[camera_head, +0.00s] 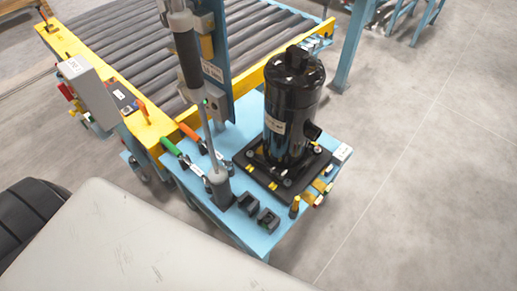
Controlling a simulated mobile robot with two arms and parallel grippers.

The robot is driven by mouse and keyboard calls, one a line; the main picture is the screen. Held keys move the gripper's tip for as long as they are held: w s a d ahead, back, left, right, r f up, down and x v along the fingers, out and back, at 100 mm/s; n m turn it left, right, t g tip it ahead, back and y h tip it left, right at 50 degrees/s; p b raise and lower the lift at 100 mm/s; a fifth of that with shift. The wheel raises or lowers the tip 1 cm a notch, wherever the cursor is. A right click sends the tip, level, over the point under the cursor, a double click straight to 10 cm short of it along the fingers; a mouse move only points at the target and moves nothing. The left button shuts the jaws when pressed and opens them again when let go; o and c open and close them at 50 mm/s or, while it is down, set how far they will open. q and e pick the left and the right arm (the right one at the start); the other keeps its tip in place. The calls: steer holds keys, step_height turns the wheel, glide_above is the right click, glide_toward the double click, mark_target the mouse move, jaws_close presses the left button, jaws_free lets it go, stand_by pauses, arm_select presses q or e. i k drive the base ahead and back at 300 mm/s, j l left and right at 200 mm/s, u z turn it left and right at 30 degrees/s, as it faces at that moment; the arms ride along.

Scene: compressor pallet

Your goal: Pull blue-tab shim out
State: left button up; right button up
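A black compressor (290,112) stands upright on a black square pallet (249,176) with small yellow pieces along its edges. The pallet sits on a light blue table (235,225). Small coloured tabs (318,199), yellow with some red and green, show at the table's right edge beside the pallet. I cannot make out a blue-tab shim; any blue tab is too small or blends with the blue table. Neither of my grippers is in view.
Two small black blocks (268,220) and a grey upright tool (219,188) stand on the table's front part. Orange-handled (188,131) and green-handled (171,147) clamps lie at its left. A roller conveyor (200,50) with yellow rails is behind.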

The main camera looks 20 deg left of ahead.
mark_target(329, 171)
steer(key=i+l+u, duration=0.15)
steer(key=l, duration=0.2)
steer(key=i+l+u, duration=0.1)
steer(key=l, duration=0.25)
steer(key=i+l+u, duration=0.15)
steer(key=l, duration=0.2)
steer(key=i, duration=0.05)
